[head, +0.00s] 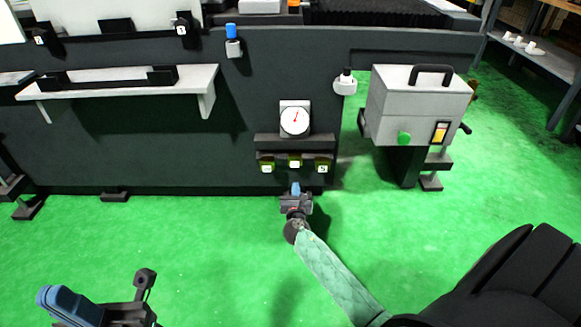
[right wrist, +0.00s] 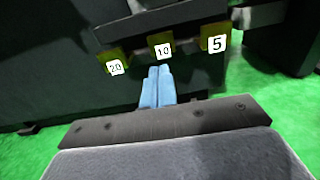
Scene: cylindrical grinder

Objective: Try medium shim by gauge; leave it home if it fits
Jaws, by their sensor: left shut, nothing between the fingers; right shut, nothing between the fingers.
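Three olive shim blocks hang in a row under a small dark ledge (head: 295,141) on the machine front. In the right wrist view their white labels read 20 on the left shim (right wrist: 115,62), 10 on the middle shim (right wrist: 160,40) and 5 on the right shim (right wrist: 213,35). The round white dial gauge (head: 295,120) stands just above the ledge, its red needle pointing up. My right gripper (head: 296,186) is shut and empty, its blue fingertips (right wrist: 158,70) just below the middle shim. My left gripper (head: 60,298) is shut and empty at the lower left, away from the machine.
A grey box with a black handle (head: 418,100) and green button stands right of the gauge. A white shelf (head: 120,85) juts out at the left. A blue-capped item (head: 232,40) hangs above. The green floor in front is clear.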

